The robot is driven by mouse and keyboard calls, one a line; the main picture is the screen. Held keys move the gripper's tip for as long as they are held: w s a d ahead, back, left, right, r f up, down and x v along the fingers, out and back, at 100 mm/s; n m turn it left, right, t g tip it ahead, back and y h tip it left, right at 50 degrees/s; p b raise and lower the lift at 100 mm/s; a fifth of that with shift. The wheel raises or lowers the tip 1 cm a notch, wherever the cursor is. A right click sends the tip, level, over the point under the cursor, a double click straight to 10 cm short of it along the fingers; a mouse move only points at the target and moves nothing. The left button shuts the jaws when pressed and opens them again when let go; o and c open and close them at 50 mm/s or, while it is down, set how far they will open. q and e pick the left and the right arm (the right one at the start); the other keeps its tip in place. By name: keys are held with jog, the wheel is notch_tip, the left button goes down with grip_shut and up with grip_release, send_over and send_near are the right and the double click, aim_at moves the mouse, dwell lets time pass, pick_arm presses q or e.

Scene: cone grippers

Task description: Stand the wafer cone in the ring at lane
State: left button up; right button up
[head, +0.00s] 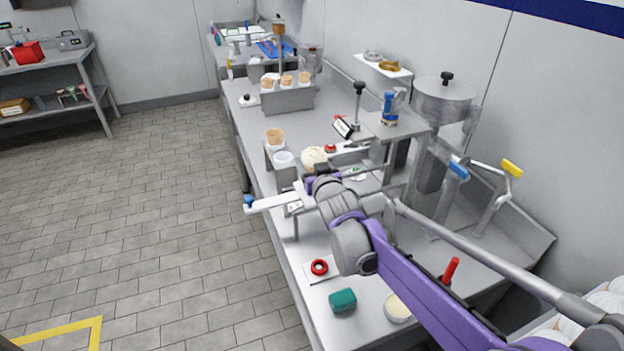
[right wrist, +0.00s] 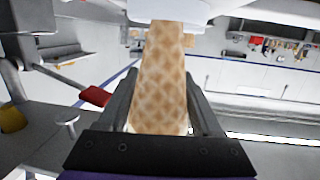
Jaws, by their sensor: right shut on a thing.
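The wafer cone (right wrist: 160,85) is tan with a waffle pattern. It lies between the two dark fingers of my right gripper (right wrist: 160,105) in the right wrist view, and the gripper is shut on it. A white shape (right wrist: 170,9) borders the cone's far end; I cannot tell whether they touch. In the head view my right gripper (head: 318,182) is beside a small stand, below a pale round ball (head: 312,157). The held cone is not clear there. The stand has a white ring (head: 284,160) and a tan cone (head: 275,135) behind it. My left gripper is out of view.
A metal holder (head: 288,98) with several cones stands farther back on the counter. A white bar with a blue knob (head: 249,203) juts past the counter's left edge. Machines with levers crowd the right.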

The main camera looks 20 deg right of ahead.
jog(key=shift+f, duration=2.05)
jog(key=shift+f+b, duration=0.1)
jog(key=shift+b, duration=0.2)
jog(key=shift+f, duration=0.15)
jog(key=o, duration=0.9)
jog(key=shift+c, duration=0.2)
jog(key=shift+r, duration=0.2)
jog(key=shift+s+r, duration=0.2)
jog(key=v, duration=1.1)
jog(key=shift+s+p, duration=0.25)
jog(key=shift+p, duration=0.15)
